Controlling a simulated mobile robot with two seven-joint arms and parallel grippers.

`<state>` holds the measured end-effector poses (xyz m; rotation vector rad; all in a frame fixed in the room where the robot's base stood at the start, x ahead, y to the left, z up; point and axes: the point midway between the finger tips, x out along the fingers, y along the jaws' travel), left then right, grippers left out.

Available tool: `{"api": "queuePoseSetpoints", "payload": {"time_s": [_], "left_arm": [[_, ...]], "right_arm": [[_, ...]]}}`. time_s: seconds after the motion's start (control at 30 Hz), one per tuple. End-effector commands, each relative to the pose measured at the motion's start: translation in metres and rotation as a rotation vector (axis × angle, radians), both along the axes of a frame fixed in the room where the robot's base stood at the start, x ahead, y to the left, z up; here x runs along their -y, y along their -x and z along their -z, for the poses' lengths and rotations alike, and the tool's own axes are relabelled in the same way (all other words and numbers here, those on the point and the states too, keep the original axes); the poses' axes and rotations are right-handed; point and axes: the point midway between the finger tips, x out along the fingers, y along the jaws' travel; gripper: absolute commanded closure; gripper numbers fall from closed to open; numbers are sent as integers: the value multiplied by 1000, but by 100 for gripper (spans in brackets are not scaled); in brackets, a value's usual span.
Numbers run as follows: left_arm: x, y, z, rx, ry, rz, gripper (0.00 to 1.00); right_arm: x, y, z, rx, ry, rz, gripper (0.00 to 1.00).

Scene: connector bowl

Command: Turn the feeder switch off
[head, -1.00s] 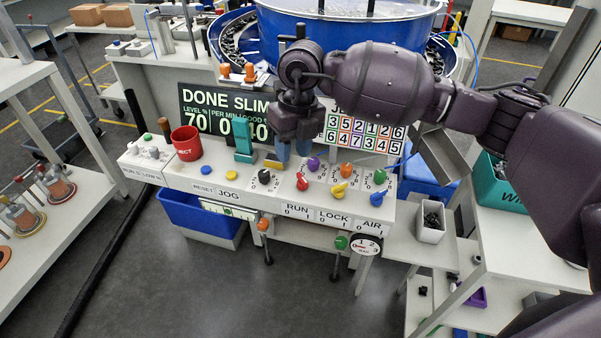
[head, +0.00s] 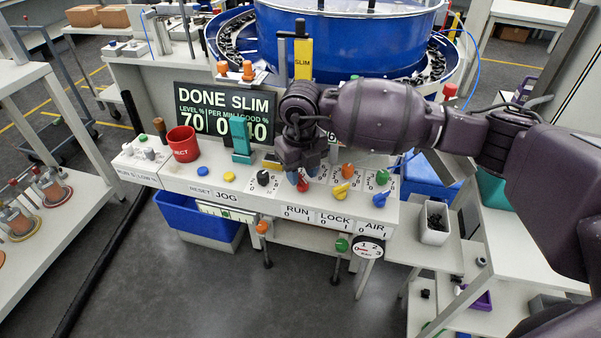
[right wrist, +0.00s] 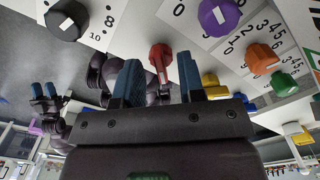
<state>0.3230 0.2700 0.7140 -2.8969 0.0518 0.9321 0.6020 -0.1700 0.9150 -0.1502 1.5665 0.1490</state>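The red switch (head: 303,186) stands above the RUN 0/1 label (head: 297,213) on the front panel; I take it as the feeder switch. My right gripper (head: 299,182) is low over it in the head view and hides part of it. In the right wrist view the red switch (right wrist: 160,58) shows between the tips of my right gripper (right wrist: 158,82), which is open with a gap on both sides. I cannot tell whether a finger touches it. My left gripper (right wrist: 44,91) shows small in the right wrist view, its fingertips apart and empty. It is outside the head view.
A yellow switch (head: 340,192) and a blue switch (head: 381,199) stand to the right above LOCK and AIR. Black (head: 263,178), purple (right wrist: 219,16) and orange (head: 347,170) knobs sit close behind.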

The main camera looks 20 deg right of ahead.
Motion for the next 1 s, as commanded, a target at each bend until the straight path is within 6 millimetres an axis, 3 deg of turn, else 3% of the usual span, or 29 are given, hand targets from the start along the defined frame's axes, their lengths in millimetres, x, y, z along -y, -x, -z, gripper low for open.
{"api": "queuePoseSetpoints", "payload": {"time_s": [0.4,0.67,1.0], "left_arm": [[0,0,0,1,-1,2,57],[0,0,0,1,-1,2,57],[0,0,0,1,-2,1,57]], "right_arm": [[0,0,7,1,-1,-1,64],[0,0,7,1,-1,-1,100],[0,0,7,1,0,-27,100]]}}
